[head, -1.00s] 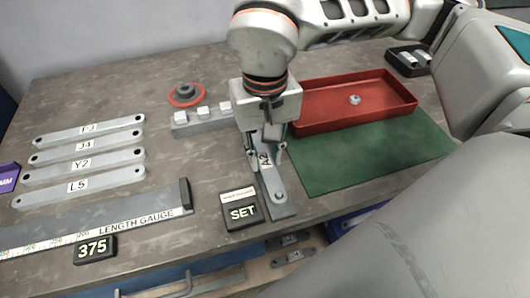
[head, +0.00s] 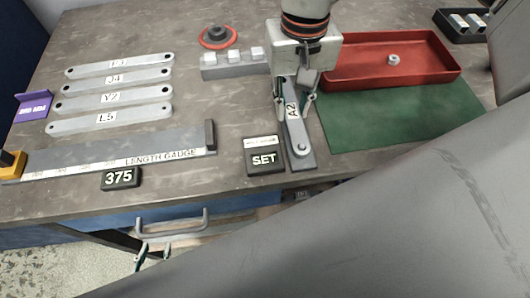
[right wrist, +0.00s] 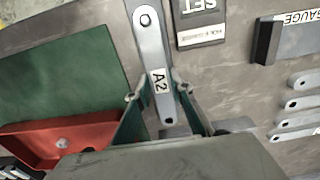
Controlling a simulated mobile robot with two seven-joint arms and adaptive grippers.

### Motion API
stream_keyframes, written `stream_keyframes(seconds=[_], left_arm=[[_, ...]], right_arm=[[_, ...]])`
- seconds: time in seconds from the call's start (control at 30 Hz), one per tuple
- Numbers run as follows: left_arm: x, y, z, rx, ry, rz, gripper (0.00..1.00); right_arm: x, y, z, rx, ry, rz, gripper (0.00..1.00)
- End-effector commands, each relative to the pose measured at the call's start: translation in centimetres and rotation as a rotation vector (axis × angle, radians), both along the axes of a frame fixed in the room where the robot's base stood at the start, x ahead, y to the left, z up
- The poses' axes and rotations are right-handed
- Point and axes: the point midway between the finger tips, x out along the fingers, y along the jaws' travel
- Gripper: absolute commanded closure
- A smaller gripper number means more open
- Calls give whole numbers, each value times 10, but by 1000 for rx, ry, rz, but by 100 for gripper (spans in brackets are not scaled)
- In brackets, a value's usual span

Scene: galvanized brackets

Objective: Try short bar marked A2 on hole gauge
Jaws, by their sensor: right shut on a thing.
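The short bar marked A2 (head: 292,110) is a light grey metal bar with rounded ends and a white label. My right gripper (head: 297,92) is shut on it near its far part, with a finger on each side; the fingers also show in the right wrist view (right wrist: 167,103). The bar's near end lies over a darker grey plate (head: 306,164), seemingly the hole gauge, with a round pin or hole showing at that end. I cannot tell whether the bar is seated. My left gripper (head: 153,257) is low, below the table's front edge, its fingers apart and empty.
A black SET block (head: 264,158) stands just left of the plate. Several labelled bars (head: 112,96) and the length gauge (head: 120,152) lie left. A red tray (head: 400,82) and green mat (head: 400,115) are right. A block with white pieces (head: 232,70) is behind.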

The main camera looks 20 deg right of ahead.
Motion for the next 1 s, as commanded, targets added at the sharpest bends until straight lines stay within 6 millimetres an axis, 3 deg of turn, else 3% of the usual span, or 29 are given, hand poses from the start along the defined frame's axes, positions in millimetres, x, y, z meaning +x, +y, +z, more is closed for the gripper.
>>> stream_keyframes(seconds=[0.43,1.0], left_arm=[[2,0,3,0,-4,0,66],[15,0,31,0,-43,0,66]], right_arm=[[0,0,4,0,-3,0,100],[0,0,34,0,-5,1,100]])
